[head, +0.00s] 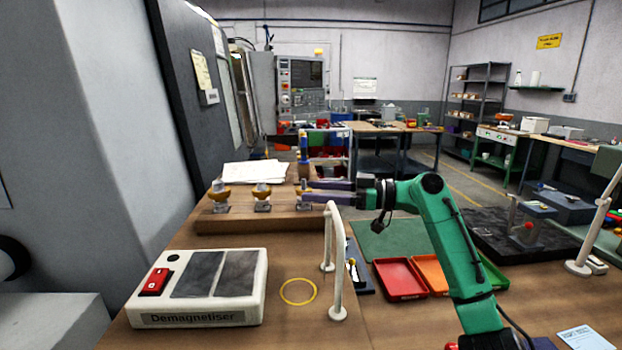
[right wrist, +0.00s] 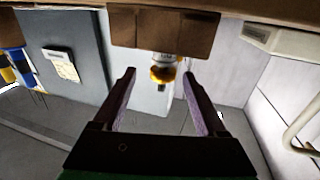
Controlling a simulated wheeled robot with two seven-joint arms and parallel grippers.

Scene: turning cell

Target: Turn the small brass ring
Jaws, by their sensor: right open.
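Three fittings with brass collars stand in a row on a wooden block (head: 300,222). The left one (head: 219,194) has the widest collar and the middle one (head: 262,191) is smaller. The right-hand fitting is largely covered by my right gripper (head: 304,190), which reaches in from the right. In the right wrist view a small brass ring (right wrist: 163,74) on a pale stem shows between the tips of my open right gripper (right wrist: 160,85), with a gap on both sides. Whether a finger touches it cannot be told. My left gripper is not in view.
A white demagnetiser box (head: 250,290) stands at the front left, beside a yellow circle (head: 298,291) on the table. A white curved handle (head: 336,260) rises close below my right gripper. Papers (head: 255,171) lie behind the block. Red (head: 399,279) and orange trays lie right.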

